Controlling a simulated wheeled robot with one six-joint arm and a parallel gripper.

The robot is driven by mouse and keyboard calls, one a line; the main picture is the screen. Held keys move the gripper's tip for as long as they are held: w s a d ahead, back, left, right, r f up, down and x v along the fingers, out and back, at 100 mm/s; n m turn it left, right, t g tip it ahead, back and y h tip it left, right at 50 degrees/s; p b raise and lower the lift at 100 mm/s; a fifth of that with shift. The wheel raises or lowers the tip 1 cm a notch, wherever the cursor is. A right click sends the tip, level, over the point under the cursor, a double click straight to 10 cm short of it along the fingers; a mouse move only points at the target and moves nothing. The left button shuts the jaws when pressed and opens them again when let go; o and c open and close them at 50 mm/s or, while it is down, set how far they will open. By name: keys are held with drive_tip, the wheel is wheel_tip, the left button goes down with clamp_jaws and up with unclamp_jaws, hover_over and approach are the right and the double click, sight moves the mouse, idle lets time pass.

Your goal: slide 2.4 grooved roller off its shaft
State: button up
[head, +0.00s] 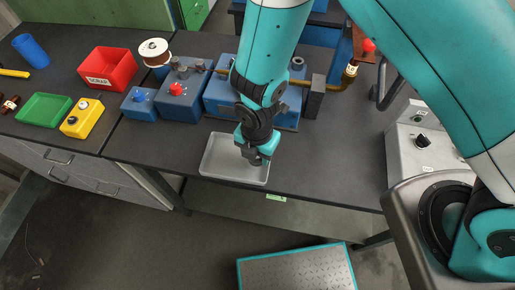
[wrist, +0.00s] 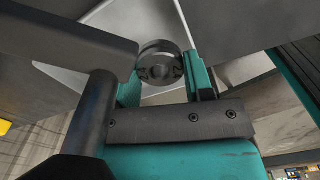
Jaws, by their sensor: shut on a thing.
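My gripper (head: 255,157) points down over the grey tray (head: 222,150) at the front edge of the bench. In the wrist view its two teal fingers (wrist: 163,78) are shut on a dark grey metal roller (wrist: 160,50) with a round hole in its middle. The roller is off any shaft and held above the tray. In the head view the gripper mostly hides it. The blue machine (head: 222,97) stands behind the tray, partly hidden by my arm.
A blue box with a red knob (head: 175,88) and a smaller blue box (head: 139,103) stand left of the machine. A red bin (head: 107,68), green tray (head: 43,108) and yellow box (head: 82,118) are further left. A grey control box (head: 425,145) stands at right. The bench right of the tray is clear.

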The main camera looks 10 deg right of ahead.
drive_tip(key=shift+f, duration=0.5)
drive_tip(key=o, duration=1)
wheel_tip(320, 180, up, 18)
drive_tip(key=b, duration=0.2)
drive_tip(key=shift+f, duration=0.25)
